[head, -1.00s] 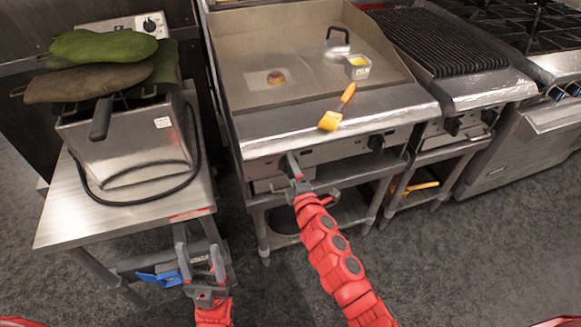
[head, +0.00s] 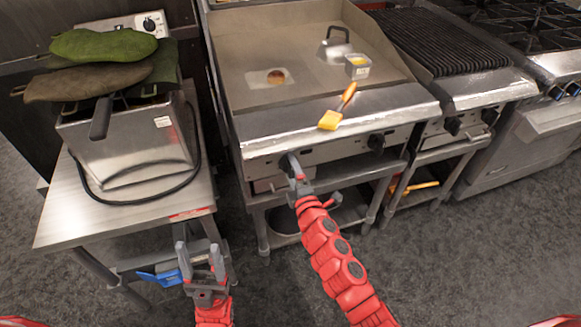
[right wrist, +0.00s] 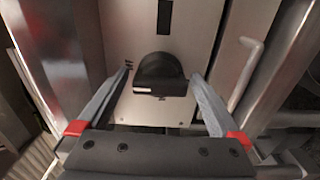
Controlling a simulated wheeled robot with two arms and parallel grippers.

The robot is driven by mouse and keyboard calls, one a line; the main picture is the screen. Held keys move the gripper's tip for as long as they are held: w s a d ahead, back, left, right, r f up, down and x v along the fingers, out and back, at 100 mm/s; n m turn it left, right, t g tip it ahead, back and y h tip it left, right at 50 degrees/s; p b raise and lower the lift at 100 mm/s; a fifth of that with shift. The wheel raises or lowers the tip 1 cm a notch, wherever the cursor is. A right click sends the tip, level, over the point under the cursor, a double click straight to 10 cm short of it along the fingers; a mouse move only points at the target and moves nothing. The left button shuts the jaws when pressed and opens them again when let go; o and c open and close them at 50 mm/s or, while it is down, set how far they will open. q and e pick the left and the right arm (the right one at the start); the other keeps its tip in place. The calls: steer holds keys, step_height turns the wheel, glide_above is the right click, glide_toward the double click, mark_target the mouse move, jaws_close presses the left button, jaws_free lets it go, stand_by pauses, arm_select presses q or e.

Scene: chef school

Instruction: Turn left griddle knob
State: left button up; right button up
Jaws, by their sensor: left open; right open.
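The griddle (head: 300,100) stands in the middle of the head view, with a steel front panel. Its left knob is mostly hidden behind my right gripper (head: 292,166) in the head view. In the right wrist view this black knob (right wrist: 160,76) sits between the two open fingers of my right gripper (right wrist: 162,90), with a gap on each side. The griddle's right knob (head: 376,142) shows free on the same panel. My left gripper (head: 200,258) is open and empty, low beside the fryer table.
A brush (head: 337,108) lies at the griddle's front edge. A press (head: 334,45) and a small metal container (head: 357,66) stand on the griddle. A fryer (head: 125,140) with green cloth-like pieces stands on a steel table (head: 70,215) at left.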

steer(key=v, duration=1.6)
steer(key=shift+s+b, duration=0.2)
steer(key=shift+b, duration=0.25)
